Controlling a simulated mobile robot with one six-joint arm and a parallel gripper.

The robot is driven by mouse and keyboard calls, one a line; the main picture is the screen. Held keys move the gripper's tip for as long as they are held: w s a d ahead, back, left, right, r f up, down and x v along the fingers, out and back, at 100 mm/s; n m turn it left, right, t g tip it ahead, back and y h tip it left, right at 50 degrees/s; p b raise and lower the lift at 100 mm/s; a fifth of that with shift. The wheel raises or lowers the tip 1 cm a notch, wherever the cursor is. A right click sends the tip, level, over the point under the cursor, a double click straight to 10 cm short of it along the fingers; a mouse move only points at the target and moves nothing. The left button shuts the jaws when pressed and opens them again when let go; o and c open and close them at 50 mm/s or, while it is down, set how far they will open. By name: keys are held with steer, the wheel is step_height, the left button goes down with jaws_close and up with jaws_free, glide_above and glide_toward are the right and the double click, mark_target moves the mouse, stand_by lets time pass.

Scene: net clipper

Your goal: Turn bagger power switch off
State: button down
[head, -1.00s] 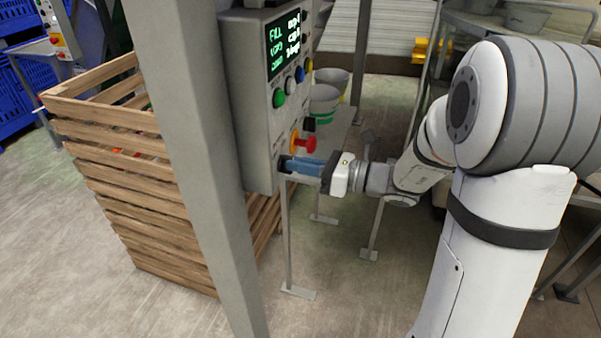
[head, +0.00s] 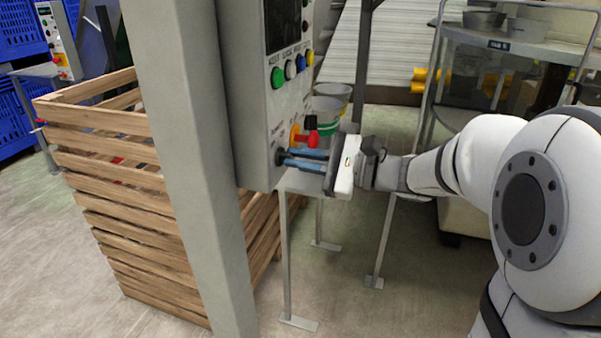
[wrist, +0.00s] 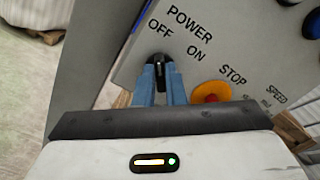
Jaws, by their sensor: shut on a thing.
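The bagger's power switch is a small black knob (wrist: 163,62) under the POWER label in the wrist view, with OFF printed just above it and ON to its right. In the head view the knob (head: 280,157) sits low on the grey control panel (head: 258,130), partly hidden by the fingers. My gripper (head: 285,158) reaches in from the right, and its blue fingers are shut on the knob, one on each side. The fingers (wrist: 162,72) also show in the wrist view. The panel's screen (head: 283,25) is dark.
A red stop button (head: 312,140) on a yellow base is close to the fingers. Green, white, blue and yellow buttons (head: 290,70) are above. A grey post (head: 185,150) and a slatted wooden crate (head: 120,190) stand left. White buckets (head: 327,110) are behind the panel.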

steer(key=shift+f+n+b, duration=0.2)
steer(key=shift+n+b, duration=0.3)
steer(key=shift+b, duration=0.1)
steer(key=c, duration=1.5)
jaws_free()
steer(key=shift+r, duration=0.1)
steer(key=v, duration=0.7)
steer(key=shift+d, duration=0.4)
steer(key=shift+s, duration=0.1)
